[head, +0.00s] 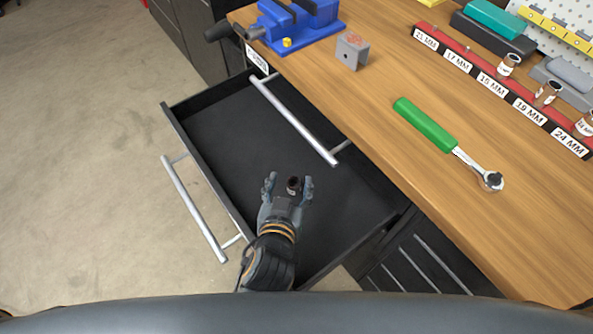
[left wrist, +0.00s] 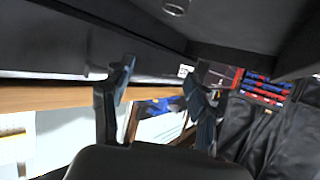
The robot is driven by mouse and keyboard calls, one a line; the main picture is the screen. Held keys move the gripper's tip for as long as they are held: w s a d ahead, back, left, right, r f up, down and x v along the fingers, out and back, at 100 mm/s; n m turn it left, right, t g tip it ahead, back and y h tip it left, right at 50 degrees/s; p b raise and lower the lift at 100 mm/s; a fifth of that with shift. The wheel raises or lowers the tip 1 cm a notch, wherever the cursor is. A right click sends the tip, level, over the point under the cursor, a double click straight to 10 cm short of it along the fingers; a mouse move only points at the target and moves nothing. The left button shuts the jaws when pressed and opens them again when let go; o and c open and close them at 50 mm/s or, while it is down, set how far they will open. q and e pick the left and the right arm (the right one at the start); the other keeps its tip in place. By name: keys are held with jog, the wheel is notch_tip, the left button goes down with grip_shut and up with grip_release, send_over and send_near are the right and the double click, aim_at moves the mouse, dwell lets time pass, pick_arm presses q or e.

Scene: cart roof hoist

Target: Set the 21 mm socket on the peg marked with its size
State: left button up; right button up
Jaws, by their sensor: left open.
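A dark socket (head: 293,185) is in the open drawer, between or just beyond the fingers of my left gripper (head: 289,186); its size mark cannot be read. In the left wrist view a round metallic thing (left wrist: 175,7) at the top edge looks like this socket. My left gripper is open there too (left wrist: 155,95), and contact with the socket cannot be told. The red socket rail (head: 455,48) on the bench has size labels; the far-left one (head: 425,39) seems to read 21 MM. No socket stands behind the two leftmost labels. My right gripper is out of view.
The black drawer (head: 230,130) is pulled out, with a silver handle (head: 195,210) at its front. A green-handled ratchet (head: 425,124), a grey block (head: 352,51) and a blue vise (head: 300,22) are on the wooden bench. Other sockets (head: 508,65) stand on the rail.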

pick_arm(q)
jog(key=b, duration=0.1)
send_near(293, 187)
jog(key=x, duration=0.4)
jog(key=shift+x, duration=0.85)
jog(key=shift+w+f, duration=0.1)
jog(key=shift+w, duration=0.1)
jog(key=shift+x, duration=1)
jog(key=x, duration=0.3)
jog(key=shift+w, duration=0.25)
jog(key=shift+w+d+f, duration=0.1)
jog(key=shift+c, duration=1.4)
grip_shut()
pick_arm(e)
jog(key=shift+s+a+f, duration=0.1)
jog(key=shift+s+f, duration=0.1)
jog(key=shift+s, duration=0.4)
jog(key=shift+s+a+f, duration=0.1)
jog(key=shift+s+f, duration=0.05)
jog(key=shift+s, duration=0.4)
